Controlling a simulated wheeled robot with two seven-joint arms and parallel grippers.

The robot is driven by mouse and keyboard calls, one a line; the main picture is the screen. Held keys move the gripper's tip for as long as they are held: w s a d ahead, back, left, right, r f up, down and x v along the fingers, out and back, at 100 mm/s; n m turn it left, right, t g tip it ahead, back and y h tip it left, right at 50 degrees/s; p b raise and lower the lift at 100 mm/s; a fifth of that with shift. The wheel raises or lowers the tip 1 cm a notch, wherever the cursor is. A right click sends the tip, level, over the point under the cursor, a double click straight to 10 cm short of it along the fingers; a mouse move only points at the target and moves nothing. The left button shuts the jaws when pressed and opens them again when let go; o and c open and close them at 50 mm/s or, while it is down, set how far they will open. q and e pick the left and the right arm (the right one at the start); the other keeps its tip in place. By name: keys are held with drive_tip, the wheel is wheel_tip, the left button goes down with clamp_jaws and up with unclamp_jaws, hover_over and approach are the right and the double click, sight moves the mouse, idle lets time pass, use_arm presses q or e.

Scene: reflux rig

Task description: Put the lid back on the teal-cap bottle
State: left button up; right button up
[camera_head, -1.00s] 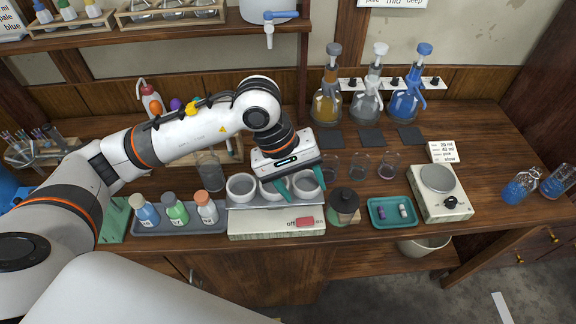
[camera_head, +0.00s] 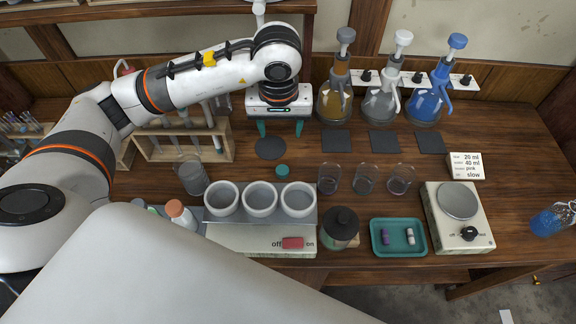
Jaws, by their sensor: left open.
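A small round teal cap (camera_head: 281,171) lies on the wooden table, behind the row of three white bowls. My left gripper (camera_head: 281,128) is open and empty, its two teal fingers pointing down behind the teal cap and apart from it. A bottle with an orange cap (camera_head: 175,208) stands at the left of the bowls. Other bottle tops beside it (camera_head: 139,203) are mostly hidden by my own body. I cannot tell which bottle the teal cap belongs to. My right gripper is out of view.
The white bowls (camera_head: 260,199) stand on a hot plate (camera_head: 262,238). A dark round mat (camera_head: 270,148) lies behind the cap. A test-tube rack (camera_head: 182,145) and glass beaker (camera_head: 192,178) are left. Small beakers (camera_head: 363,180) and a dark-lidded jar (camera_head: 340,224) are right.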

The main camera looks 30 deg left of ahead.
use_arm(q)
drive_tip(key=f+b, duration=0.2)
drive_tip(key=f, duration=0.1)
drive_tip(key=f+b, duration=0.2)
drive_tip(key=b, duration=0.1)
drive_tip(key=shift+w+f, duration=0.2)
drive_tip(key=shift+f, duration=0.2)
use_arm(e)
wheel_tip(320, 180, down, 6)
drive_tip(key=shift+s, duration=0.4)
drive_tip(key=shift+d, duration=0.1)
use_arm(q)
drive_tip(key=p, duration=0.2)
hover_over(283, 173)
wheel_tip(283, 173, down, 6)
drive_tip(key=shift+s+r, duration=0.1)
drive_tip(key=shift+r, duration=0.05)
drive_tip(key=shift+f, duration=0.55)
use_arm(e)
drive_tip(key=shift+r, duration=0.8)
